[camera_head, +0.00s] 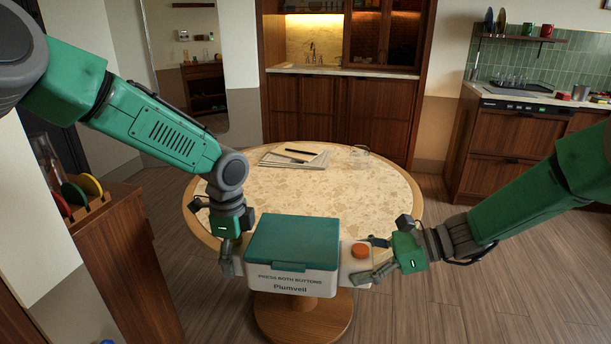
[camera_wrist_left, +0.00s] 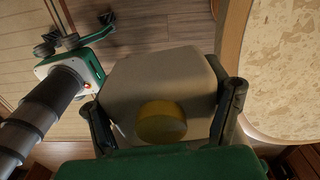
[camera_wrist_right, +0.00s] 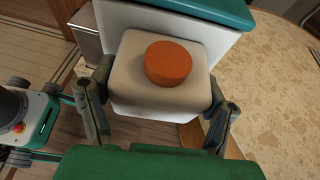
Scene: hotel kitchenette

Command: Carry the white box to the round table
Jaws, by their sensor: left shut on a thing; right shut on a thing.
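The white box (camera_head: 291,280) has a teal lid (camera_head: 292,242) and the words "PRESS BOTH BUTTONS" and "Plumveil" on its front. It is held at the near edge of the round table (camera_head: 392,205). My left gripper (camera_head: 232,262) is shut on the box's left side block, which bears a yellow button (camera_wrist_left: 162,122) in the left wrist view. My right gripper (camera_head: 376,268) is shut on the right side block, which bears an orange button (camera_head: 361,250). That button also shows in the right wrist view (camera_wrist_right: 168,64). Whether the box touches the tabletop is hidden.
Newspapers (camera_head: 294,158) with a dark pen lie at the table's back, beside a clear glass (camera_head: 359,152). The middle of the tabletop is bare. A wooden cabinet with a plate rack (camera_head: 88,205) stands at the left. Kitchen counters (camera_head: 520,98) stand behind.

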